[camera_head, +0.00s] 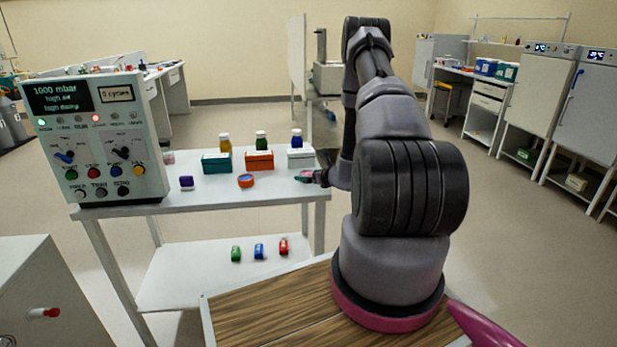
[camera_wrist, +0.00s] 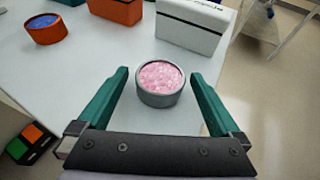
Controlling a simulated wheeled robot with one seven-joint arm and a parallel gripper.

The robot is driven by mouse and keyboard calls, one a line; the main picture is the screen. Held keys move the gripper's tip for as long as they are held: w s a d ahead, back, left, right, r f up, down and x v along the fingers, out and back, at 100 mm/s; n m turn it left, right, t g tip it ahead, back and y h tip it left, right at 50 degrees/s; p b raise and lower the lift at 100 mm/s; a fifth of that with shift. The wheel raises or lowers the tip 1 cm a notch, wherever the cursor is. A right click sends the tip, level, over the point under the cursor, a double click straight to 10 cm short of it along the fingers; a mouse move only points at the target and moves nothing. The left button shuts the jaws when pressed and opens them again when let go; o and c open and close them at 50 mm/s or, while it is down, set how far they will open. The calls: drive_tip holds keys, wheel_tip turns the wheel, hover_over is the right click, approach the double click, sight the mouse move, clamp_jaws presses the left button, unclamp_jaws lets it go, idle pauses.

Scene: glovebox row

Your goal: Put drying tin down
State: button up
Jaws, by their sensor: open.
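The drying tin seems to be the round grey tin (camera_wrist: 161,84) with pink grains inside, standing upright on the white table (camera_wrist: 95,82). My gripper (camera_wrist: 162,85) is open around it, one green finger on each side, with a gap visible between each finger and the tin. In the head view my gripper (camera_head: 311,176) is at the right end of the table (camera_head: 210,188), and the tin is hard to make out there. An orange tin (camera_head: 246,181) with blue contents stands further left; it also shows in the wrist view (camera_wrist: 46,30).
Teal (camera_head: 216,162), orange (camera_head: 259,160) and white (camera_head: 300,158) boxes stand behind the tins, with capped bottles behind them. A purple-topped item (camera_head: 186,183) and a control panel (camera_head: 97,138) are to the left. The table's right edge is close to my gripper.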

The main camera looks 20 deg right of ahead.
drive_tip(key=v, duration=1.1)
drive_tip(key=s+a+r+n+g+y, duration=0.2)
drive_tip(key=a+r+n+g+y, duration=0.15)
drive_tip(key=a+r+n, duration=0.55)
drive_tip(key=s+a+r+n+g+y, duration=0.2)
drive_tip(key=a+r+n+y, duration=0.3)
drive_tip(key=a+r, duration=0.9)
drive_tip(key=s+a+r+n+g+h, duration=0.2)
drive_tip(key=s+a+r+n+g, duration=0.15)
drive_tip(key=s+r+n, duration=0.7)
drive_tip(key=s+d+r+n+t+h, duration=0.3)
drive_tip(key=s+d+r+n+h, duration=0.2)
drive_tip(key=s, duration=0.6)
wheel_tip(320, 180, up, 2)
drive_tip(key=shift+s+d+h, duration=0.2)
drive_tip(key=shift+d+h, duration=0.35)
drive_tip(key=shift+h, duration=0.4)
